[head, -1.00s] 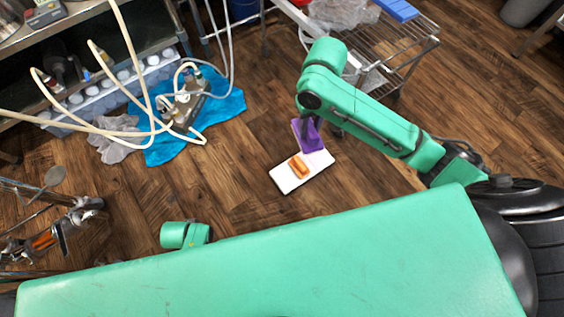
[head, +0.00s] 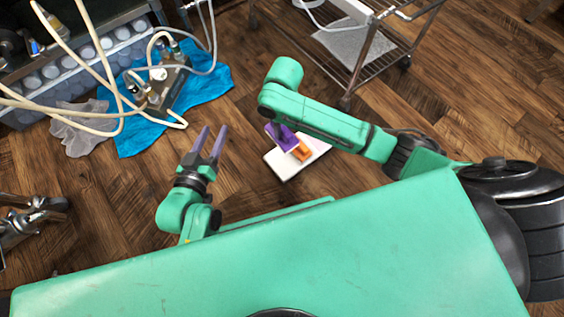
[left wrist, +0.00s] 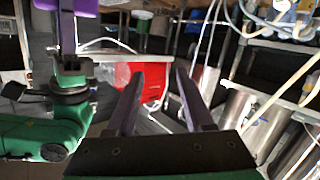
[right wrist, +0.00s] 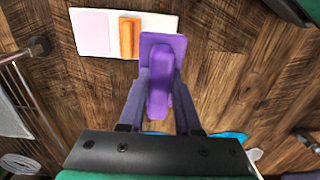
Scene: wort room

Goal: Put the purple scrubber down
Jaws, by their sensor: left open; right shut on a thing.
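The purple scrubber (head: 281,137) is in my right gripper (head: 275,126), over the left edge of a white board (head: 285,172) on the floor. In the right wrist view the scrubber (right wrist: 160,48) sits between the fingers (right wrist: 160,85), and its far end overlaps the board's near edge (right wrist: 166,24). I cannot tell whether it touches the board. An orange block (head: 302,151) lies on the board beside it. My left gripper (head: 211,143) is open and empty, left of the board; its fingers are also apart in the left wrist view (left wrist: 157,78).
A blue cloth (head: 211,88) with a metal device and hoses lies at the upper left. A wire-shelf cart (head: 372,50) stands behind the board. A rack with white containers (head: 75,72) is at the far left.

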